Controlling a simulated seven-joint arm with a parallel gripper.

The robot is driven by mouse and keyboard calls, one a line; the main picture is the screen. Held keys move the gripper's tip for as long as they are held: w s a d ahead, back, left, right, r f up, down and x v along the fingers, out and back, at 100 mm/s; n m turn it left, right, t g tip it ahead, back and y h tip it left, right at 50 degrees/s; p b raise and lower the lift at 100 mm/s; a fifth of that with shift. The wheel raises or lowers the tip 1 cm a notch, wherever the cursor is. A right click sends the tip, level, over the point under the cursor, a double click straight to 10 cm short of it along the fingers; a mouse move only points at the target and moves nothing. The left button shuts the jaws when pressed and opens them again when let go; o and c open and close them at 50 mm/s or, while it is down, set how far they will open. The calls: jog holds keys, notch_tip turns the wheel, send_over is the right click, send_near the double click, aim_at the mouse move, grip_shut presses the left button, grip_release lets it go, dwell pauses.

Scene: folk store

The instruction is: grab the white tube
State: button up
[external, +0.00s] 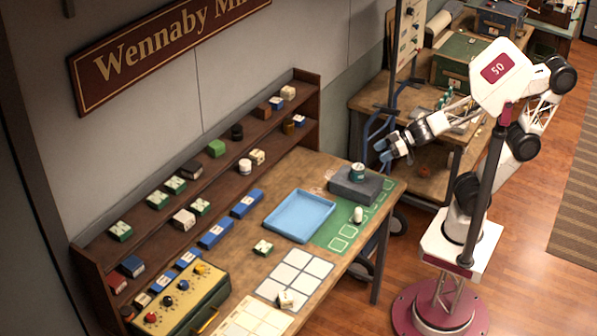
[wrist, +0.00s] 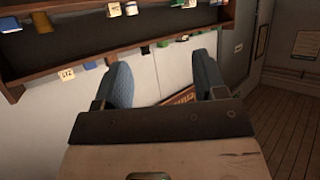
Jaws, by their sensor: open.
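A small white tube (external: 358,214) stands upright on the green mat (external: 322,236) near the right end of the workbench. My gripper (external: 384,150) is in the air beyond the bench's right end, above and to the right of the tube in the external view, and apart from it. In the wrist view its two blue-grey fingers (wrist: 163,78) are spread with nothing between them. The white tube does not show in the wrist view.
A blue tray (external: 270,222) lies to the left. A wooden shelf (external: 305,140) with several small boxes runs along the wall.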

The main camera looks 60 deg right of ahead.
jog(key=shift+s+a+n+y, duration=0.6)
jog(key=shift+s+a+y, duration=0.35)
jog(key=shift+a, duration=0.55)
send_near(358, 216)
jog(key=shift+w+d+f+g, duration=0.4)
jog(key=shift+w+d, duration=0.15)
jog(key=shift+w, duration=0.15)
jog(key=shift+a, duration=0.1)
jog(key=shift+x, duration=1.2)
jog(key=shift+w+f, duration=0.15)
jog(key=shift+x, duration=2.45)
jog(key=c, duration=0.8)
